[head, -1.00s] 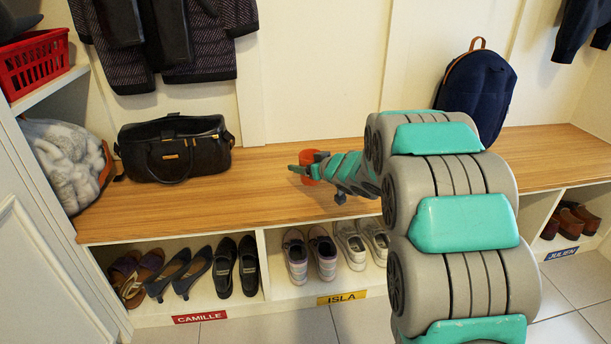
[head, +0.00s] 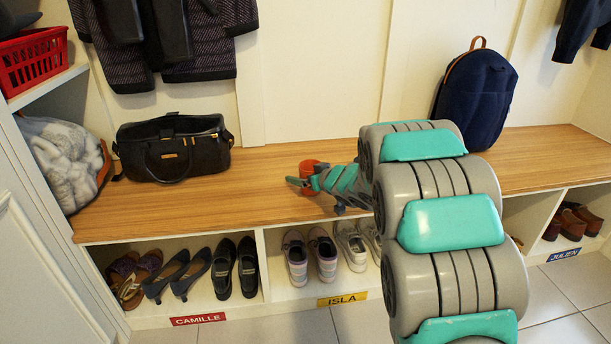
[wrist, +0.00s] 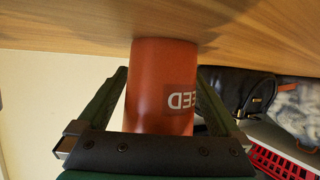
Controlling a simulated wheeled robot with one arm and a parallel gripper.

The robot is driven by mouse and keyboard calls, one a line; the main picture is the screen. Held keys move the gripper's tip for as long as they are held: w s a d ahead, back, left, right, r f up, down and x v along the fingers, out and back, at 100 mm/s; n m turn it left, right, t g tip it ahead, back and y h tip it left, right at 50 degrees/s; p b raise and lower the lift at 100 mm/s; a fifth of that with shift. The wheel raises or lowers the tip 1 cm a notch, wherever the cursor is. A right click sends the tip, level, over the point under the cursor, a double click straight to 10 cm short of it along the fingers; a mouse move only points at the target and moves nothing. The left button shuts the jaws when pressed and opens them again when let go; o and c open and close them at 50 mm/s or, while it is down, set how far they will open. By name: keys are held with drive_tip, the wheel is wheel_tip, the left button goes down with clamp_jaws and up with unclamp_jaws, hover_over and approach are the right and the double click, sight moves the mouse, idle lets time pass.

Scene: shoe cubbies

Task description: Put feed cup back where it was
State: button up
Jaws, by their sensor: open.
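The feed cup (head: 308,167) is an orange-red cup on the wooden bench top, above the ISLA cubby. In the wrist view the cup (wrist: 160,85) fills the middle, with part of its dark FEED label showing, and its far end meets the wood. My gripper (head: 300,181) is at the cup, low over the bench. In the wrist view its dark green fingers (wrist: 163,78) are open, one on each side of the cup, with a visible gap at least on the left. The cup's far side is hidden.
A black handbag (head: 173,148) stands left on the bench top (head: 260,195), a navy backpack (head: 475,100) at the right. A bag of fluffy material (head: 65,160) and a red basket (head: 33,62) are at far left. Shoes fill the cubbies below. The bench between handbag and cup is clear.

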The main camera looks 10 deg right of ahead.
drive_tip(key=shift+r, duration=0.2)
drive_tip(key=p+v, duration=0.2)
drive_tip(key=v, duration=0.9)
drive_tip(key=shift+s+r, duration=0.15)
drive_tip(key=shift+r, duration=0.1)
drive_tip(key=shift+s+d, duration=0.15)
drive_tip(key=shift+s, duration=0.15)
